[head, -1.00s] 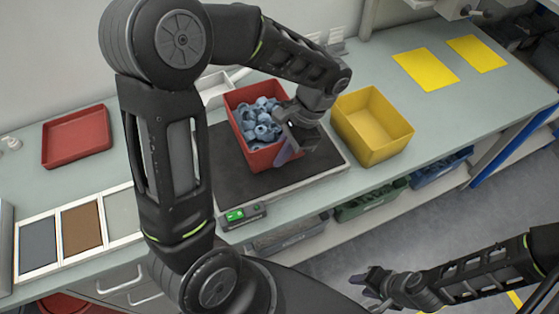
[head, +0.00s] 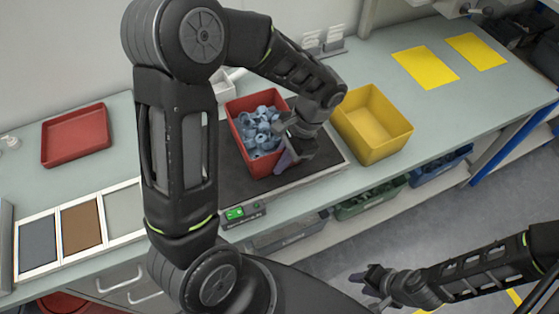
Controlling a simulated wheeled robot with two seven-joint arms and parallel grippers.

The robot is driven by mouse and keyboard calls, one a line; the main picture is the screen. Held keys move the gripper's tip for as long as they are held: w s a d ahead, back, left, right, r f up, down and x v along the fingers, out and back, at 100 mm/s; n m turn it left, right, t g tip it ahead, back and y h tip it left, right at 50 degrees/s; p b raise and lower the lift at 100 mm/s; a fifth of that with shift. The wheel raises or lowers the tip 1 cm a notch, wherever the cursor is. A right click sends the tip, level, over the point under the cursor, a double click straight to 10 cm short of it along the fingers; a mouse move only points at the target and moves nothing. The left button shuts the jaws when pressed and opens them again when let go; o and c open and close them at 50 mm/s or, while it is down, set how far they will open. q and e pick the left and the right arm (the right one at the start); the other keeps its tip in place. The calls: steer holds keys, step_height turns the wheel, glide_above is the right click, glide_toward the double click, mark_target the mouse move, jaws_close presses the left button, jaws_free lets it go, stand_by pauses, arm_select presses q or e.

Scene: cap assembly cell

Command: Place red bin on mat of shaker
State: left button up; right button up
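The red bin (head: 242,147), filled with light blue caps (head: 262,130), is upright over the black mat (head: 228,170) of the shaker. I cannot tell whether its base touches the mat. My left gripper (head: 289,153) reaches down from above and is shut on the bin's right wall near the front corner. The gripper hides part of that wall. The shaker's control box (head: 243,215) with a green display is at its front edge. My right gripper (head: 369,283) is open and empty at the lower right, over the floor in front of the bench.
A yellow bin (head: 372,140) stands close on the right of the shaker. A shallow red tray (head: 76,137) and framed colour panels (head: 81,228) lie to the left. Two yellow sheets (head: 425,67) mark clear bench at the right. Green (head: 370,201) and blue bins sit below.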

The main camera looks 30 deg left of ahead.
arm_select(q)
steer(key=o, duration=0.4)
steer(key=shift+r, duration=0.1)
steer(key=shift+r, duration=0.2)
steer(key=v, duration=0.7)
steer(key=p+v, duration=0.2)
steer(key=v, duration=0.2)
steer(key=shift+d+r, duration=0.1)
steer(key=shift+r, duration=0.3)
